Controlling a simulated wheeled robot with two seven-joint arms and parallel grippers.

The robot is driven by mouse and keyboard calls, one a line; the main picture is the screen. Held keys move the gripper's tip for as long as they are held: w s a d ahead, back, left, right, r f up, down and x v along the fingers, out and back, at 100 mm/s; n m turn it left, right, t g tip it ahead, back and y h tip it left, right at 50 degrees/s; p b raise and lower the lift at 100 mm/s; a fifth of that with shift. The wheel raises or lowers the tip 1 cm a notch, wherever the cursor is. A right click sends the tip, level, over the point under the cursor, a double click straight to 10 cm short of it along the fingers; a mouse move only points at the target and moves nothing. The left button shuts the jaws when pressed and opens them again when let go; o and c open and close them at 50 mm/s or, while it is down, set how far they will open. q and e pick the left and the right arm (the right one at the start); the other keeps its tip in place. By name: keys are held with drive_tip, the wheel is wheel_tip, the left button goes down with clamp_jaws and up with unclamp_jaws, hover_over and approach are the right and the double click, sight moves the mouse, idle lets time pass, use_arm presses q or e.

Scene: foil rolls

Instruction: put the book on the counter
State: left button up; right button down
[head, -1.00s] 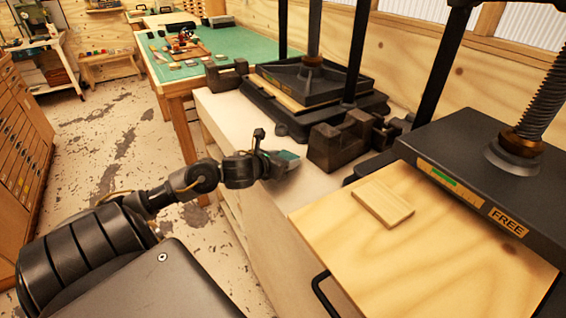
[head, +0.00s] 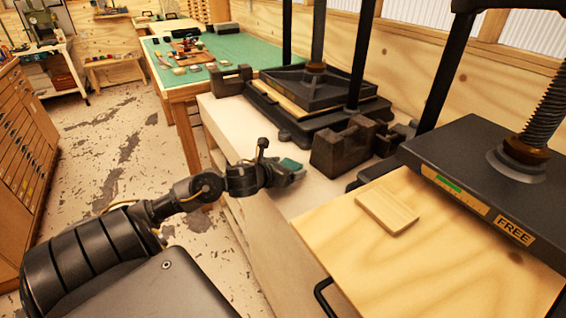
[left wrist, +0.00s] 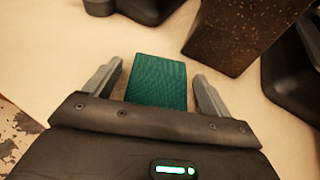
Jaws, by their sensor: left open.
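The book is a small teal-green block (head: 290,164) at the near-left part of the pale counter (head: 228,112). My left gripper (head: 287,172) is at the counter's edge, with the book between its fingers. In the left wrist view the book (left wrist: 158,82) shows its ribbed green cover between the two grey fingers of my left gripper (left wrist: 157,76). The fingers are open, with a narrow gap on each side of the book. The gripper body hides the book's near end. I cannot tell whether its underside touches the counter. My right gripper is not in view.
Dark heavy blocks (head: 338,150) stand on the counter just right of the book. Behind is a black press (head: 312,90). A nearer press marked FREE (head: 480,165) has a wooden board (head: 420,245) with a small wood block (head: 387,208). Bare counter lies left and behind.

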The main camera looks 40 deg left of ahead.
use_arm(q)
drive_tip(key=shift+s+r, duration=0.1)
drive_tip(key=shift+r, duration=0.1)
drive_tip(key=v, duration=1.2)
drive_tip(key=shift+p, duration=0.3)
drive_tip(key=shift+f, duration=0.1)
